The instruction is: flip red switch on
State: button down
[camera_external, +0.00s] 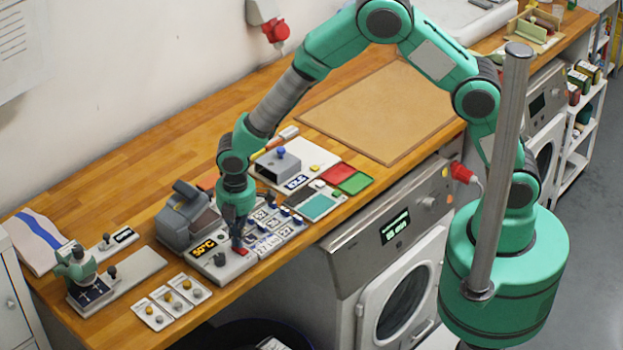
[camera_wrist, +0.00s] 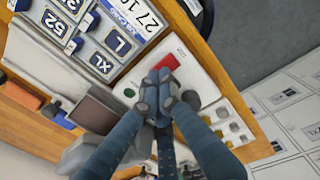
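The red switch (camera_external: 241,251) is a small red rocker on top of a pale control box (camera_external: 222,268) at the bench's front edge. In the wrist view the red switch (camera_wrist: 174,60) shows just beyond my fingertips and is partly covered by them. My gripper (camera_external: 236,238) points down right over the switch; the fingertips (camera_wrist: 158,82) are together with nothing visible between them. Whether they touch the switch, and which way the rocker is tilted, I cannot tell.
A grey device (camera_external: 186,212) stands close on the left of the box. Numbered and lettered blocks (camera_external: 265,228) sit close on the right. Three small switch plates (camera_external: 172,298) lie at front left. A bare brown mat (camera_external: 385,110) lies further back.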

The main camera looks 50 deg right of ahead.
notch_tip(320, 180, up, 14)
jog(key=p, duration=0.2)
jog(key=shift+f, duration=0.2)
dwell(0.3)
dwell(0.4)
jog(key=s+d+r+m+t+b, duration=0.1)
jog(key=s+d+r+m+b, duration=0.2)
jog(key=d+r, duration=0.75)
jog(key=s+d+r+m+t+b, duration=0.1)
jog(key=s+d+r+m, duration=0.2)
jog(key=d+r+m, duration=0.75)
jog(key=s+d+f+m+t+b, duration=0.1)
jog(key=s+d+m+t+b, duration=0.2)
jog(key=s+d, duration=1.5)
jog(key=shift+s+d+f+m+b, duration=0.35)
jog(key=shift+d+m, duration=0.4)
jog(key=shift+d, duration=0.65)
